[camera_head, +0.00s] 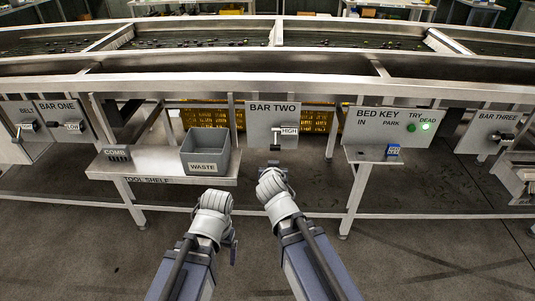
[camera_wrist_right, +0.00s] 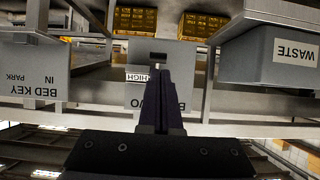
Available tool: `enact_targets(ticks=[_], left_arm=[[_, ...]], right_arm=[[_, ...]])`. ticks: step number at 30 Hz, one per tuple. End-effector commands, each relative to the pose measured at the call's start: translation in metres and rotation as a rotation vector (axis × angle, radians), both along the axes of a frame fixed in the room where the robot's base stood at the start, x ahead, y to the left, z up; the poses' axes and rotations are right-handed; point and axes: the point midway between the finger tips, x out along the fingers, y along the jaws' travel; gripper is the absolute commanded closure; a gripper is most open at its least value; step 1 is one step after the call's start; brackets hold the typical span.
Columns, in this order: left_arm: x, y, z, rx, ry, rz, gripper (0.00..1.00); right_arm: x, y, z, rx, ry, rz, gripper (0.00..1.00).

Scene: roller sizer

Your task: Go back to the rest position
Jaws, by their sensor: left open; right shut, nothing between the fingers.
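My left gripper (camera_head: 234,250) hangs low in front of the tool shelf, mostly hidden behind its own wrist; it is open and apart from everything. My right gripper (camera_head: 274,165) is in front of the BAR TWO panel (camera_head: 258,120), just below its lever handle (camera_head: 275,148). In the right wrist view, which is upside down, the right fingers (camera_wrist_right: 158,98) are shut with nothing between them and point toward the BAR TWO panel (camera_wrist_right: 172,54). The HIGH tag (camera_head: 289,131) shows beside the lever. I cannot tell whether the fingertips touch the panel or lever.
The tool shelf (camera_head: 150,180) carries a grey WASTE bin (camera_head: 205,156) and combs (camera_head: 117,154) left of my right gripper. Floor in front is clear.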

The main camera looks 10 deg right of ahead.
Motion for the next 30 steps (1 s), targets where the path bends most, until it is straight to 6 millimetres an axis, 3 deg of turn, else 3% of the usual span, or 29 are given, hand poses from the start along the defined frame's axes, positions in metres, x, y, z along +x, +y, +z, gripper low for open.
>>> enact_targets(ticks=[5,8,11,15,21,26,27,30], left_arm=[[0.0,0.0,0.0,0.0,0.0,0.0,0.13],[0.0,0.0,0.0,0.0,0.0,0.0,0.13],[0.0,0.0,0.0,0.0,0.0,0.0,0.13],[0.0,0.0,0.0,0.0,0.0,0.0,0.13],[0.0,0.0,0.0,0.0,0.0,0.0,0.13],[0.0,0.0,0.0,0.0,0.0,0.0,0.13],[0.0,0.0,0.019,0.0,0.0,0.0,0.13],[0.0,0.0,0.039,0.0,0.0,0.0,0.13]], right_arm=[[-0.002,0.001,-0.003,-0.004,0.016,-0.001,1.0],[-0.014,0.004,-0.019,-0.023,0.106,-0.003,1.0],[-0.043,0.013,-0.048,-0.062,0.298,0.017,1.0],[-0.097,0.033,-0.086,-0.109,0.603,0.107,1.0],[-0.167,0.06,-0.11,-0.143,0.934,0.285,1.0],[-0.219,0.078,-0.114,-0.156,1.153,0.451,1.0],[-0.215,0.076,-0.095,-0.156,1.143,0.441,1.0],[-0.214,0.076,-0.075,-0.156,1.138,0.436,1.0]])
